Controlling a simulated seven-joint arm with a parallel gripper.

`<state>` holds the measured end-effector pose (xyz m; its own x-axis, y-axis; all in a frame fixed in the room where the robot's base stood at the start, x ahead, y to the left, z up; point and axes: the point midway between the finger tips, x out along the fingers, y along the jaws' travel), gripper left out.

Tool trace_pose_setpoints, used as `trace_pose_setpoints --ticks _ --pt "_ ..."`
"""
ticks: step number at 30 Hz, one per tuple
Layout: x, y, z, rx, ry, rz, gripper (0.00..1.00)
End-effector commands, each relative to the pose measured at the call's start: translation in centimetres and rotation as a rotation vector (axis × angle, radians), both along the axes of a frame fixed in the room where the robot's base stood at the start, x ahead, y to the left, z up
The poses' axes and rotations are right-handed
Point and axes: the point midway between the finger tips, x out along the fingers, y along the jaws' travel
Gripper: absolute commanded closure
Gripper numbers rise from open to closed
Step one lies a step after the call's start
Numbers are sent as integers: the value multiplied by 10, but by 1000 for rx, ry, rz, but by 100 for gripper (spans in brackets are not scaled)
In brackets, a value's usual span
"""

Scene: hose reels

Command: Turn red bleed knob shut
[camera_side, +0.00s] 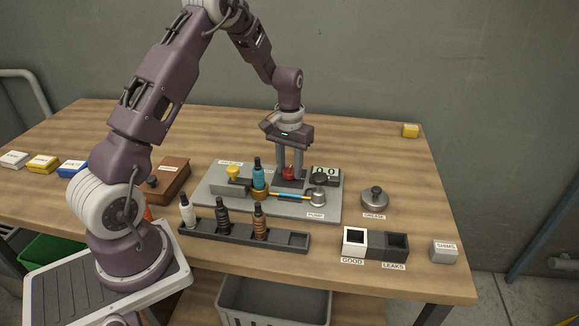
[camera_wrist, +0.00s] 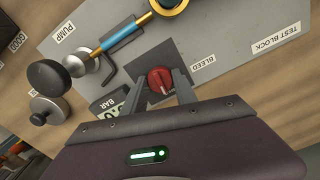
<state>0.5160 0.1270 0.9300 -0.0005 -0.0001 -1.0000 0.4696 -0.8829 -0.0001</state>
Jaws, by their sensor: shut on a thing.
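The red bleed knob (camera_wrist: 160,80) sits on the grey test plate (camera_wrist: 222,35) beside the BLEED label (camera_wrist: 202,62). A pale pointer mark shows on its face. In the side view the knob (camera_side: 289,173) is low between my fingers. My gripper (camera_wrist: 168,78) points down with one finger on each side of the knob, shut on it. The side view also shows my gripper (camera_side: 290,172) at the plate. The gauge marked BAR (camera_wrist: 112,108) is partly hidden by my gripper in the wrist view; it also shows in the side view (camera_side: 325,176).
The pump (camera_side: 317,197) and blue hose (camera_side: 290,196) lie close to the knob. A bottle rack (camera_side: 290,246) is in front, with GOOD (camera_side: 354,240) and LEAKS (camera_side: 396,246) bins at right.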

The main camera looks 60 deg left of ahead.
Motion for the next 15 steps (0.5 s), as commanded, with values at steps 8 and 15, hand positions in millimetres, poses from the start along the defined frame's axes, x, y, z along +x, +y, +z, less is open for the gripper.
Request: trace_pose_setpoints --ticks 8,15 --pt "1 0 1 1 -3 92 100" --pt "1 0 1 1 -3 116 100"
